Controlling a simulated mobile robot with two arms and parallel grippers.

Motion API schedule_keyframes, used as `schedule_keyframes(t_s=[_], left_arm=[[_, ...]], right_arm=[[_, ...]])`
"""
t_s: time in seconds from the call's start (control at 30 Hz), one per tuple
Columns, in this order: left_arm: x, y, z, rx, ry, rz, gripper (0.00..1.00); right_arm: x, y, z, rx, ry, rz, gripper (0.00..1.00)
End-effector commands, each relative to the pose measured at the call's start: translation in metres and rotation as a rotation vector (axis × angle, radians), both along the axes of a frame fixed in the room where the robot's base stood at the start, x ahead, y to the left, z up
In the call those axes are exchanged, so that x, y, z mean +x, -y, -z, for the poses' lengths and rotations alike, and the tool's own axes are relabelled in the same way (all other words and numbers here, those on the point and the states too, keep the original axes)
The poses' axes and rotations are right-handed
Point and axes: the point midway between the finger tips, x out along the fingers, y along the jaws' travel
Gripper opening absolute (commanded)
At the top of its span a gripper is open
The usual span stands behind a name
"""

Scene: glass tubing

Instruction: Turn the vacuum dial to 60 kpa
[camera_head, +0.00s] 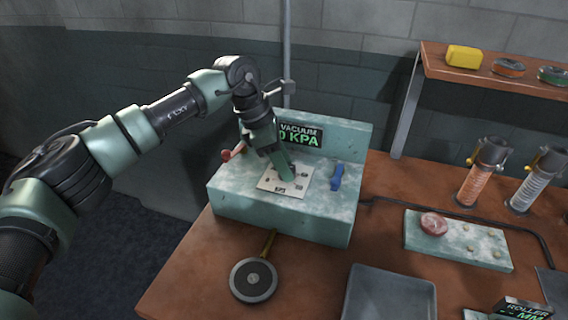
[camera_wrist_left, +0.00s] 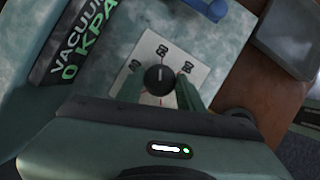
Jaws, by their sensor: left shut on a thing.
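The vacuum dial (camera_wrist_left: 158,79) is a round black knob with a small pale mark, on a white numbered plate (camera_wrist_left: 165,48). The plate (camera_head: 268,183) also shows in the head view, on top of a pale green box (camera_head: 235,200). My left gripper (camera_wrist_left: 160,94) is shut on the dial, with one green finger on each side of it. In the head view the left gripper (camera_head: 286,173) points down and hides the dial. The display (camera_wrist_left: 80,45) reads VACUUM 0 KPA; it also shows in the head view (camera_head: 301,136). My right gripper is not in view.
A blue handle (camera_head: 336,177) sits right of the plate and a red lever (camera_head: 234,151) left of it. A round black disc (camera_head: 253,279) and a grey tray (camera_head: 388,296) are in front. A slab (camera_head: 458,243) and glass-tube stands (camera_head: 483,172) are at right.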

Motion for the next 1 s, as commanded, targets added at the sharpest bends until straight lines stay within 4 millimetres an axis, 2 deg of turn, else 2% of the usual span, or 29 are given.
schedule_keyframes(t_s=[0.13, 0.17, 0.23, 0.63, 1.0], left_arm=[[0.000, 0.000, -0.001, -0.001, 0.002, -0.001, 0.00], [0.000, 0.000, -0.001, -0.001, 0.002, -0.001, 0.40], [0.000, 0.000, -0.001, -0.001, 0.002, -0.001, 0.59], [0.000, -0.002, -0.005, -0.001, 0.002, -0.002, 0.59], [-0.001, -0.024, -0.059, -0.001, 0.003, -0.002, 0.59]], right_arm=[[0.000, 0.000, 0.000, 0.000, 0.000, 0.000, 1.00], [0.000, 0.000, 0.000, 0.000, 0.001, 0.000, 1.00], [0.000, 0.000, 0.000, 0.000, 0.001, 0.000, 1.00], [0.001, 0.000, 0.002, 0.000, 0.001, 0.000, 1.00], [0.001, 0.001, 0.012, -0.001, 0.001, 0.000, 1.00]])
